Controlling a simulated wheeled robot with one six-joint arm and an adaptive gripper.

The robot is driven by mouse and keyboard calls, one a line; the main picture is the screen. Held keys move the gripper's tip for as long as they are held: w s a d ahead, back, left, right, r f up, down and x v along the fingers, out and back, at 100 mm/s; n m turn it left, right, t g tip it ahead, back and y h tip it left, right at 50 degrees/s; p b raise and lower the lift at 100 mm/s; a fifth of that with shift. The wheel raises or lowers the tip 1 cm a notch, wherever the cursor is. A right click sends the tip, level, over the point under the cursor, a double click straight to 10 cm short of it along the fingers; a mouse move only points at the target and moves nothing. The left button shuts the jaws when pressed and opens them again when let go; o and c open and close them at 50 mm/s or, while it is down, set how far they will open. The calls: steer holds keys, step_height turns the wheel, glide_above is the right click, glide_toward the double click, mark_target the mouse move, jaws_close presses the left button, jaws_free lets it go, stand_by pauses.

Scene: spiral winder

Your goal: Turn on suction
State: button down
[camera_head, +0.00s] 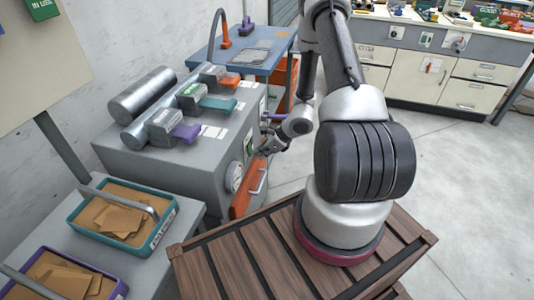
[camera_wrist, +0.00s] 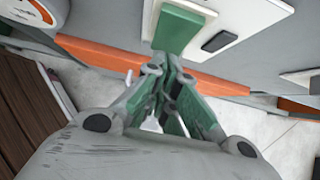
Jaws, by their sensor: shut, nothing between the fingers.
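The grey machine (camera_head: 195,170) stands left of my arm, with its panel side facing my gripper. In the wrist view, a green paddle-like switch (camera_wrist: 178,30) sits on a white plate, with a small black rectangular piece (camera_wrist: 220,41) beside it. I cannot read any label that names the suction control. My gripper (camera_wrist: 166,68) is shut and empty, its fingertips just below the green switch in the picture; I cannot tell whether they touch it. In the head view my gripper (camera_head: 266,150) is close to the machine's panel side, which is partly hidden.
A round gauge (camera_head: 234,176) and an orange strip (camera_head: 243,197) with a handle are on the machine's side. Purple, teal and orange levers (camera_head: 218,104) line its top. Trays of brown pieces (camera_head: 163,229) stand at lower left. A wooden slatted surface (camera_head: 230,265) lies below my arm.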

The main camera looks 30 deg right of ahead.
steer(key=shift+a, duration=0.1)
steer(key=shift+w+a+f, duration=0.15)
steer(key=shift+w, duration=0.1)
stand_by(0.4)
steer(key=shift+r, duration=0.8)
